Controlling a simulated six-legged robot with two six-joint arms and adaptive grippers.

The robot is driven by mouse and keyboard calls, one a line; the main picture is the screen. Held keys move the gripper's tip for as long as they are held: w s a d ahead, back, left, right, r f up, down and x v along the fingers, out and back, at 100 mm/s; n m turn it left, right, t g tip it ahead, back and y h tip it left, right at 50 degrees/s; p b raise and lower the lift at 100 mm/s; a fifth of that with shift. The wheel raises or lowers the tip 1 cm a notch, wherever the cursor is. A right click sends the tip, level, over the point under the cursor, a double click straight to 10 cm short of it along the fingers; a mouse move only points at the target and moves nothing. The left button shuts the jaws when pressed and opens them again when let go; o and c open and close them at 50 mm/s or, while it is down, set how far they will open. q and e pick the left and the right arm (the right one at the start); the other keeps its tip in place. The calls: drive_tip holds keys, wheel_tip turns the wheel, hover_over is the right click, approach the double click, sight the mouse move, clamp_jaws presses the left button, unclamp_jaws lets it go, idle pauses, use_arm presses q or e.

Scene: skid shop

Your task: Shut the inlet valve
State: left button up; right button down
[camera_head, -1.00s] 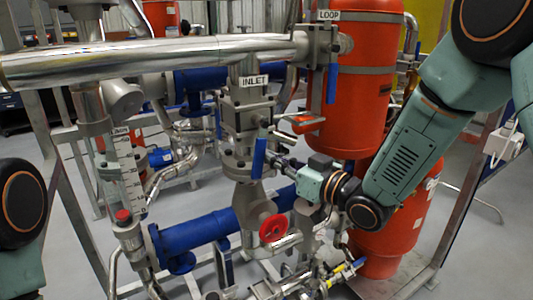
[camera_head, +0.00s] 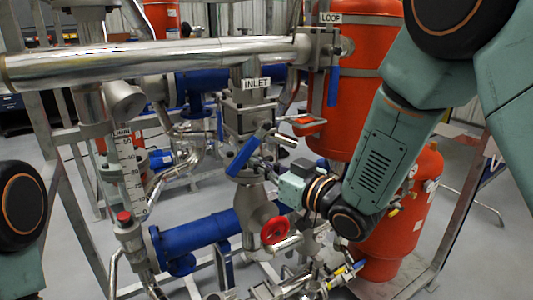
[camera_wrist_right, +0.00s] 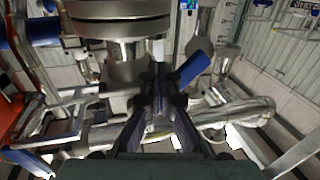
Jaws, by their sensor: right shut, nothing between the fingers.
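The inlet valve (camera_head: 248,117) stands in the middle of the head view under an "INLET" label (camera_head: 256,83). Its blue lever (camera_head: 242,155) slants from upper right to lower left. My right gripper (camera_head: 262,164) reaches in from the right, and its fingers are shut with nothing between them. The fingertips are at the lever's right side; I cannot tell whether they touch it. In the right wrist view the shut fingers (camera_wrist_right: 160,88) point ahead, with the blue lever (camera_wrist_right: 193,69) just to their right. My left gripper is out of view; only part of its arm shows at the left edge.
A red handwheel (camera_head: 274,230) sits below the valve. A large silver pipe (camera_head: 150,62) runs across above it. A "LOOP" valve with an upright blue lever (camera_head: 332,86) is at the upper right, before a red tank (camera_head: 366,45). Blue pipe (camera_head: 195,236) lies lower left.

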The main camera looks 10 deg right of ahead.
sight(243, 152)
drive_tip(key=shift+d, duration=0.1)
drive_tip(key=shift+s+a+r+p, duration=0.2)
drive_tip(key=shift+a+r+p, duration=0.2)
drive_tip(key=shift+a, duration=0.2)
drive_tip(key=shift+s+a+r+p, duration=0.2)
drive_tip(key=shift+a+r+p, duration=0.15)
drive_tip(key=shift+a, duration=0.25)
drive_tip(key=shift+d, duration=0.15)
drive_tip(key=shift+s+a+r+p, duration=0.15)
drive_tip(key=shift+a+r+p, duration=0.3)
drive_tip(key=shift+r+p, duration=0.15)
drive_tip(key=shift+s+a+r+p, duration=0.1)
drive_tip(key=shift+a+r+p, duration=0.35)
drive_tip(key=shift+r, duration=0.15)
drive_tip(key=shift+d, duration=0.1)
